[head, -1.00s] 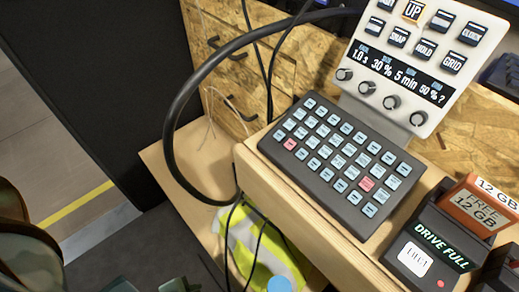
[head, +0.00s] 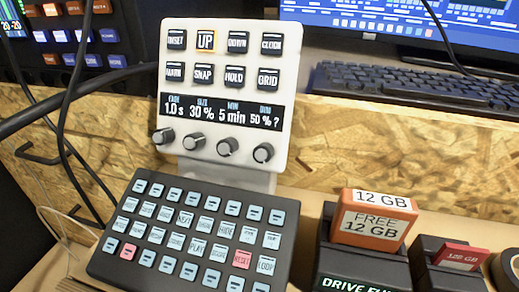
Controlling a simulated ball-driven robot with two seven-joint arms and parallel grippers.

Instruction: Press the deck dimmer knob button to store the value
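The white stream deck (head: 222,92) stands upright in the middle of the head view, with two rows of black keys. Its display strip (head: 221,112) reads 1.0 s, 30 %, 5 min and 50 % ?. Several dark knobs sit in a row below the strip. The dimmer knob (head: 263,153) is the rightmost one, under the "50 % ?" reading. The UP key (head: 206,41) has an orange outline. Neither of my grippers shows in this view, and nothing touches the knob.
A black keypad (head: 190,240) lies in front of the deck. An orange 12 GB drive (head: 374,219) sits in a dock at the right, beside a second dock with a red cartridge (head: 460,256). A keyboard (head: 420,95) and monitor are behind. Black cables (head: 62,130) hang at the left.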

